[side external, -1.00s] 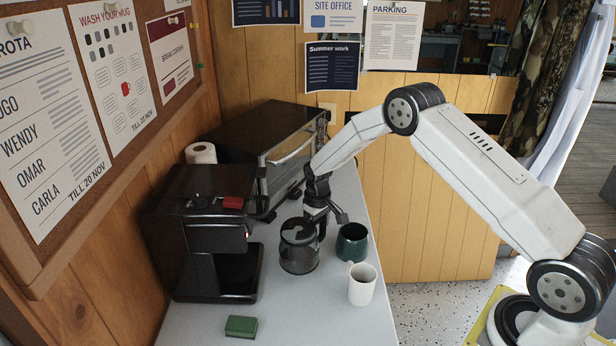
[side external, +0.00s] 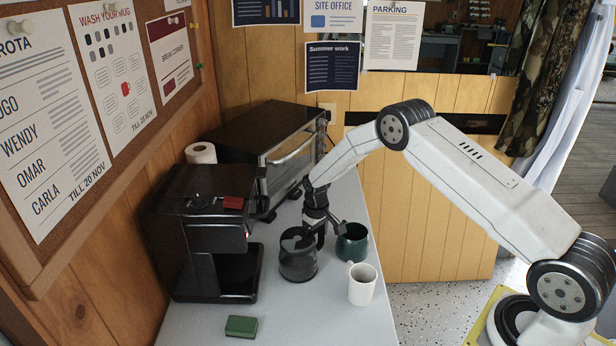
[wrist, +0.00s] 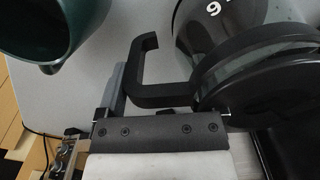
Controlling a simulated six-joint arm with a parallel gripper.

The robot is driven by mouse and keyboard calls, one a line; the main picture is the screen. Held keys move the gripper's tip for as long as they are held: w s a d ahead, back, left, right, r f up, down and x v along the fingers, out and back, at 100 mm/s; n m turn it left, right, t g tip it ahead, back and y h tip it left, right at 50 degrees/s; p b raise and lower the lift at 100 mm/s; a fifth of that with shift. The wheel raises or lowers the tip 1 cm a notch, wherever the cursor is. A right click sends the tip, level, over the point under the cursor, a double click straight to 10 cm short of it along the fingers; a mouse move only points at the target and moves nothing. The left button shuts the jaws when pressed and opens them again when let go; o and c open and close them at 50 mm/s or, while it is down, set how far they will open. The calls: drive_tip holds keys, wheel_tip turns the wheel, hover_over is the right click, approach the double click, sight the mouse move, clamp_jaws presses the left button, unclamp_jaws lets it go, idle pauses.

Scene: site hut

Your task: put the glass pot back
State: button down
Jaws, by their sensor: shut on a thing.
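The glass pot (side external: 298,262) is clear with a dark band and a black handle. It is upright at the counter's middle, in front of the coffee maker's right side. I cannot tell whether its base touches the counter. My gripper (side external: 322,222) is shut on the pot's handle, at the pot's right. In the wrist view the black handle (wrist: 150,75) rises from the jaws and the pot's glass (wrist: 235,25) fills the upper right. The black coffee maker (side external: 205,225) stands to the left, with an open bay (side external: 236,270) low in its front.
A green mug (side external: 352,243) stands close to the right of my gripper. A white mug (side external: 362,285) stands in front of it. A green sponge (side external: 241,326) lies near the front. A toaster oven (side external: 270,145) and a paper roll (side external: 201,153) are behind.

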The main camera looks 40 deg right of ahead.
unclamp_jaws()
wheel_tip(320, 180, up, 12)
drive_tip(key=shift+r, duration=0.15)
idle(0.7)
idle(0.3)
drive_tip(key=shift+a, duration=0.1)
